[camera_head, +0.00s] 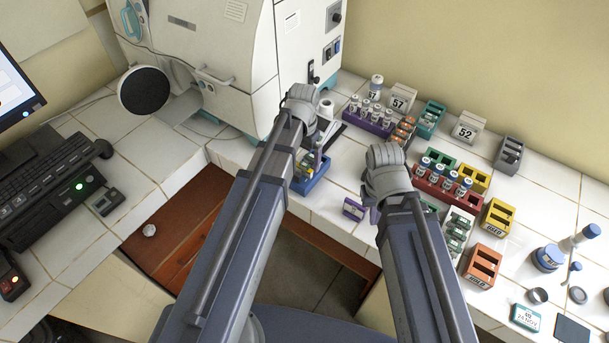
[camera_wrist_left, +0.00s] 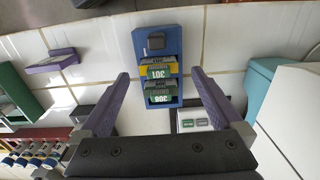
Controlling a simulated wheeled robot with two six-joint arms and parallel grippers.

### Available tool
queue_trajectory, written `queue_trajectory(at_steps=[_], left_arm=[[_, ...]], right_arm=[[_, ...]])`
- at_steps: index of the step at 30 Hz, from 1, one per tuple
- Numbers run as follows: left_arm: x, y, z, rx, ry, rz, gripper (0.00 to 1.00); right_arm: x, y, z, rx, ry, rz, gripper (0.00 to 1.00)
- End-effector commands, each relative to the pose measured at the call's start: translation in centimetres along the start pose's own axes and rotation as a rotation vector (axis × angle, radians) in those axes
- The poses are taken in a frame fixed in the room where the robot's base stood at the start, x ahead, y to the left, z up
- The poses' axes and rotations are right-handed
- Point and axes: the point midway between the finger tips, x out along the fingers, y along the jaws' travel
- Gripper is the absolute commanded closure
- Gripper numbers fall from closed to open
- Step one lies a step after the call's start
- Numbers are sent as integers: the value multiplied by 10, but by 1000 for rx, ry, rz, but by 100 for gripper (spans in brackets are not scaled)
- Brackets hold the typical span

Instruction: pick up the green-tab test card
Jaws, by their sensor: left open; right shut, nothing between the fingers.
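A blue rack (camera_wrist_left: 140,42) stands below my left gripper in the left wrist view; it also shows in the head view (camera_head: 316,180), partly behind my left arm.
The white incubator (camera_head: 205,45) stands close behind and left of my left arm. A red rack of vials (camera_head: 425,184), a purple rack (camera_head: 368,119) and several coloured holders crowd the right. Tile in front of the blue rack is clear.

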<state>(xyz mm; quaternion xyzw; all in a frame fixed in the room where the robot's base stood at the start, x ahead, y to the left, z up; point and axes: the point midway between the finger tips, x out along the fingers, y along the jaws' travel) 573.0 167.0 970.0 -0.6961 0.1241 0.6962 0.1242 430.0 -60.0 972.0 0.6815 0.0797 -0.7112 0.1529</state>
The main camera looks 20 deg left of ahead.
Motion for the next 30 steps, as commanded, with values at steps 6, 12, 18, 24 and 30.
queue_trajectory(at_steps=[6,12,18,24,30], left_arm=[[34,2,-2,0,0,0,0],[42,2,-2,0,0,0,0],[41,2,-2,0,0,0,1],[41,2,-2,0,0,0,24],[41,2,-2,0,0,0,46]], right_arm=[[34,-3,-2,0,0,0,100],[42,-4,-2,0,0,0,100],[40,-4,-2,0,0,0,100],[40,-4,-2,0,0,0,100],[40,-4,-2,0,0,0,100]])
